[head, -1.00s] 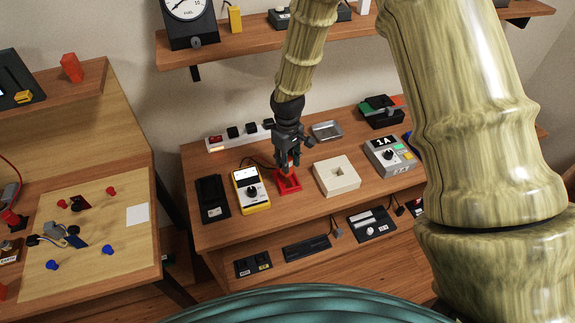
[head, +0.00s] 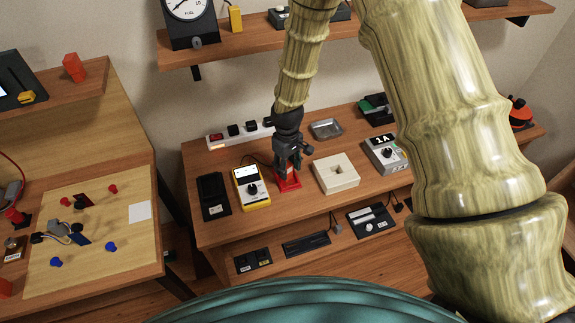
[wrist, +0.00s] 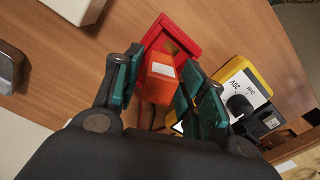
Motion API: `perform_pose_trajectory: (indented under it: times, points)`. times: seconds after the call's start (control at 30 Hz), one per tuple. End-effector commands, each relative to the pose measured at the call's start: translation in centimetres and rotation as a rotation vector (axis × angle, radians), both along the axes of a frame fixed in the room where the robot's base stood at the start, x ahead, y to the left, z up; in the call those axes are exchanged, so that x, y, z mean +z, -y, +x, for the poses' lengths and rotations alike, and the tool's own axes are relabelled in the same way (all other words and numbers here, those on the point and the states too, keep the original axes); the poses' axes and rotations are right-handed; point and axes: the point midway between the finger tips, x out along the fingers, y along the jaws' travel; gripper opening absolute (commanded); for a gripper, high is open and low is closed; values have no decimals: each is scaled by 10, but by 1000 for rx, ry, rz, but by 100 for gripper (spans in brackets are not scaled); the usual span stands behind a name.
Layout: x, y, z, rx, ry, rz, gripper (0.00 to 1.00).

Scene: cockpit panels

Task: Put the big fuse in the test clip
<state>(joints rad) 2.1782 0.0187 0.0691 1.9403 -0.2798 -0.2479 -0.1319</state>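The big fuse appears to be the orange block with a white label (wrist: 158,80) in the wrist view, lying between my two teal-padded fingers. My gripper (wrist: 163,72) is low around it. A thin gap seems to show beside the left finger, and the right finger looks close to the fuse. I cannot tell whether the fingers press on it. Just beyond is a red holder (wrist: 175,42) with a brass-coloured part, perhaps the test clip. In the head view my gripper (head: 287,170) is over this red holder (head: 288,183) and mostly hides the fuse. Whether the fuse sits in the holder is unclear.
A yellow meter (head: 251,188) stands close on the left, with a black case (head: 213,196) beyond it. A metal tray (head: 326,129) and a grey 1A box (head: 386,155) stand farther off.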

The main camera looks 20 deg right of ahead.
Motion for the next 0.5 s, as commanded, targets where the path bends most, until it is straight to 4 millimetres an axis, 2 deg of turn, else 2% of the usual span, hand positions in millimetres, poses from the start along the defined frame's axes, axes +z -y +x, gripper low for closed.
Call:
perform_pose_trajectory:
  times: [0.27, 0.5]
  points:
    - [0, 0, 0, 0, 0, 0, 49]
    - [10, 0, 1, -1, 1, 0, 49]
